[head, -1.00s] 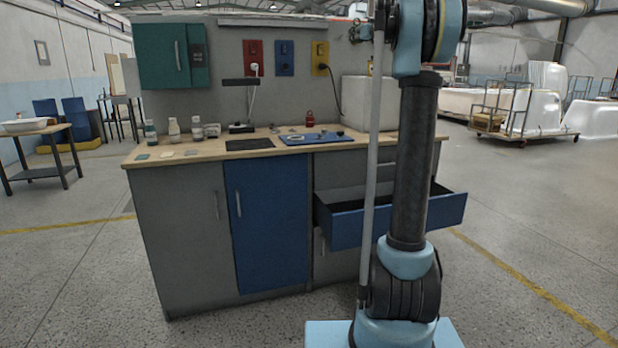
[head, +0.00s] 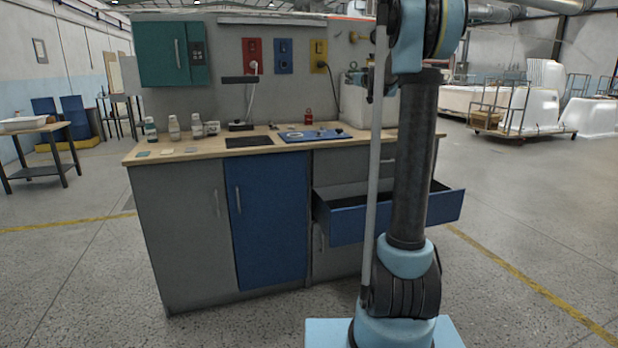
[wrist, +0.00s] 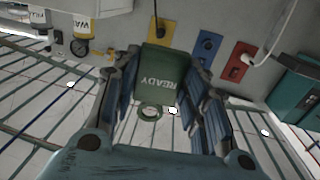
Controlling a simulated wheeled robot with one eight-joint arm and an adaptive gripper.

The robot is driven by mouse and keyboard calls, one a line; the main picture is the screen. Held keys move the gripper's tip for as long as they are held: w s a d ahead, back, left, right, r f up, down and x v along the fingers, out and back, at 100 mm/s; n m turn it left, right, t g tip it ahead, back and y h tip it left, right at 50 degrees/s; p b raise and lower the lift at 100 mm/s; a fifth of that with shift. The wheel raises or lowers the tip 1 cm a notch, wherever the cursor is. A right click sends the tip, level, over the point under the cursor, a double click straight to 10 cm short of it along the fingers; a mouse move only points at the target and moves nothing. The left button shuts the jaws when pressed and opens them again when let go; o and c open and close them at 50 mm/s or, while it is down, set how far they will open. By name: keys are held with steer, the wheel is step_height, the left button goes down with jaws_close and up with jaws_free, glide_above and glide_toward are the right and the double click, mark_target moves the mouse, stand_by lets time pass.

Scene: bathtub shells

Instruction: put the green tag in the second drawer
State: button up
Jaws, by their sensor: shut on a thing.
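The green tag (wrist: 166,78) is in the wrist view, with "READY" printed on it and a ring at one end. My gripper (wrist: 164,66) is shut on it, with a finger on each side. The head view does not show the tag or the gripper clearly. In the head view, a blue-fronted drawer (head: 345,226) stands pulled out on the right side of the grey workbench, below a shut grey drawer front (head: 340,165). My arm hides part of the open drawer, and its visible inside looks dark.
The wooden worktop (head: 215,158) holds several bottles (head: 174,127), a blue tray (head: 312,135) and small flat tags (head: 167,151). A blue door (head: 268,220) is shut left of the drawer. A green cabinet (head: 165,55) hangs on the wall. The floor before the bench is clear.

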step_height(320, 180, down, 37)
steer(key=s+a+m+h, duration=0.1)
steer(key=s+m+h, duration=0.1)
steer(key=h, duration=0.1)
steer(key=shift+s+a+f+h, duration=0.15)
steer(key=shift+a+f+h, duration=0.1)
steer(key=shift+h, duration=0.15)
steer(key=shift+d, duration=0.2)
steer(key=shift+a, duration=0.3)
steer(key=shift+d, duration=0.1)
